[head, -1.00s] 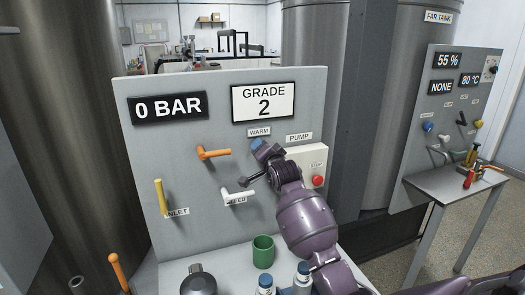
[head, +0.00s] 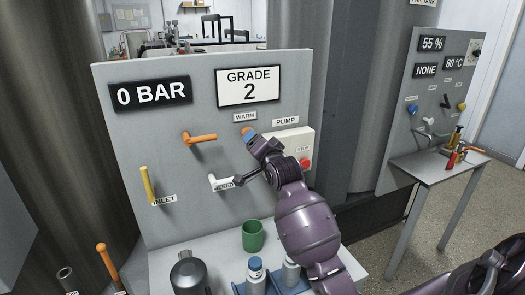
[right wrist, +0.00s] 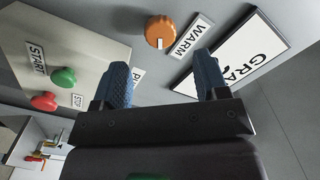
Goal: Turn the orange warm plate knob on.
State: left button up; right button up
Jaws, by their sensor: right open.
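The orange warm plate knob (head: 246,130) is a small round knob on the grey panel (head: 120,135), under the WARM label (head: 245,117). In the head view its lower part is hidden by my right gripper (head: 252,140). In the right wrist view the orange knob (right wrist: 160,31) shows whole, with a pale mark at its lower edge. My right gripper's blue fingers (right wrist: 163,66) are open and apart, with the knob just beyond the fingertips. Nothing is between the fingers. I cannot tell from the wrist view whether they touch the panel. My left gripper is not in view.
A pump box with a green start button (right wrist: 64,77) and a red stop button (head: 305,164) is beside the knob. An orange lever (head: 202,138), a white lever (head: 218,183) and a yellow lever (head: 147,184) stick out. A green cup (head: 252,236) and bottles (head: 256,270) stand below.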

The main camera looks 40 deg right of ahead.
jog(key=shift+v, duration=1.9)
jog(key=s+a+f+n+g+y, duration=0.1)
jog(key=s+a+f+n+g, duration=0.2)
jog(key=s+f, duration=0.45)
jog(key=s+a+f+n+g+y, duration=0.1)
jog(key=s+a+f+n+g, duration=0.3)
jog(key=s+f, duration=0.4)
jog(key=s+a+f+n+g+y, duration=0.1)
jog(key=s+a+f+n+g, duration=0.25)
jog(key=s, duration=0.65)
jog(key=s+a+f+n+g, duration=0.2)
jog(key=s+a+f+g, duration=0.15)
jog(key=s, duration=0.65)
jog(key=w+f+n+t+y, duration=0.1)
jog(key=w+f+t, duration=0.6)
jog(key=f, duration=0.4)
jog(key=shift+d+f+t, duration=0.2)
jog(key=shift+t, duration=0.5)
